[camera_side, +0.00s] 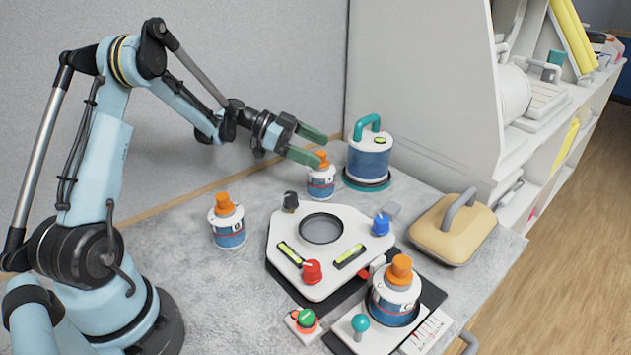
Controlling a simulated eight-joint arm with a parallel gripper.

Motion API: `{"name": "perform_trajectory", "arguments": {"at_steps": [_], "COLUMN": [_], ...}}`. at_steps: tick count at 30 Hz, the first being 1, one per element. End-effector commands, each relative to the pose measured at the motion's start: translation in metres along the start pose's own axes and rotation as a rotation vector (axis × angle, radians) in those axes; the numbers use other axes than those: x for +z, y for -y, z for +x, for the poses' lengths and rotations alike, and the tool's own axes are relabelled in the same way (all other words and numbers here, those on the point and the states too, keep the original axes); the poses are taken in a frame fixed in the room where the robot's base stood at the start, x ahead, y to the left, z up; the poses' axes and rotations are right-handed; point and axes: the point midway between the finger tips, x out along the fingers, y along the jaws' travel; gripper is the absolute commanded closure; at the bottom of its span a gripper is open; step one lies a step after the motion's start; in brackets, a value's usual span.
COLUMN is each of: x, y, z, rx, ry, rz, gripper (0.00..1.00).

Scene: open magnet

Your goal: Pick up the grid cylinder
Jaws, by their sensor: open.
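My gripper (320,149) is open and empty at the back of the table, its two green fingers pointing right. A small white and blue cylinder with an orange top (321,183) stands upright just below the fingertips; the lower finger overlaps its orange top in the picture, and I cannot tell if they touch. A similar cylinder (229,231) stands upright at the left. A larger one (394,302) sits in a holder at the front right. No grid pattern is clear on any of them, so I cannot tell which is the grid cylinder.
A blue and white canister with a teal handle (368,160) stands close right of my gripper. A white control panel (322,275) with knobs and a round recess fills the middle. A tan handled block (452,230) lies right. A grey wall stands behind; bare tabletop (268,205) lies left of centre.

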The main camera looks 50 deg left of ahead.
Motion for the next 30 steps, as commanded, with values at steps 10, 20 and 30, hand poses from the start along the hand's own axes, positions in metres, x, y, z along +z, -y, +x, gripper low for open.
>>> {"name": "perform_trajectory", "arguments": {"at_steps": [10,20,30], "x": [0.027,0.049,0.05], "y": [0.0,-0.001,-0.001], "z": [0.012,0.042,0.051], "rx": [0.0,0.003,0.0], "ry": [0.002,0.002,0.002], "rz": [-0.001,0.0,-0.002], "gripper": [0.01,0.01,0.01]}}
